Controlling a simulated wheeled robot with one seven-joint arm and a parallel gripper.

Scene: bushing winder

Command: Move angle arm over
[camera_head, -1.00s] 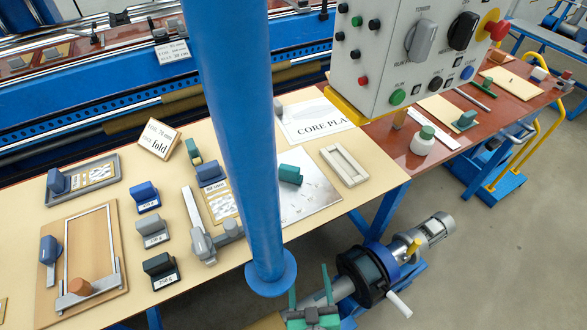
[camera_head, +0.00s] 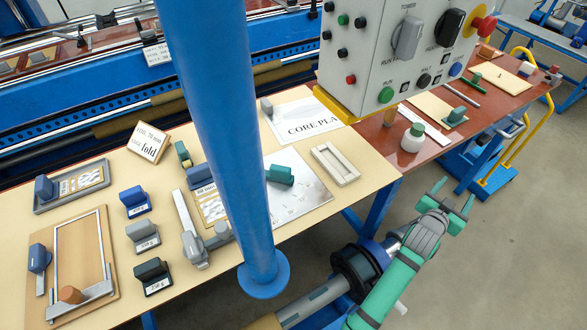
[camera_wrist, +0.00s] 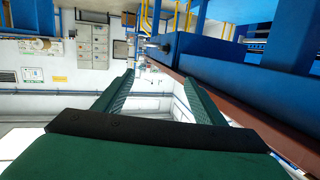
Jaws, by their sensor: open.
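My gripper (camera_head: 453,196) is open and empty, out over the floor beside the right end of the table. In the wrist view its two green fingers (camera_wrist: 158,84) stand apart with nothing between them. A wooden board (camera_head: 82,245) at the left carries a light metal frame, a dark blue block and a brown knob (camera_head: 70,294). I cannot tell for sure which of these is the angle arm. My gripper is far from both.
A blue post (camera_head: 225,140) blocks part of the table. A control box (camera_head: 395,50) hangs over the table's right side. Several small blocks (camera_head: 143,236), a metal sheet (camera_head: 300,195) and a light tray (camera_head: 335,164) lie on the table.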

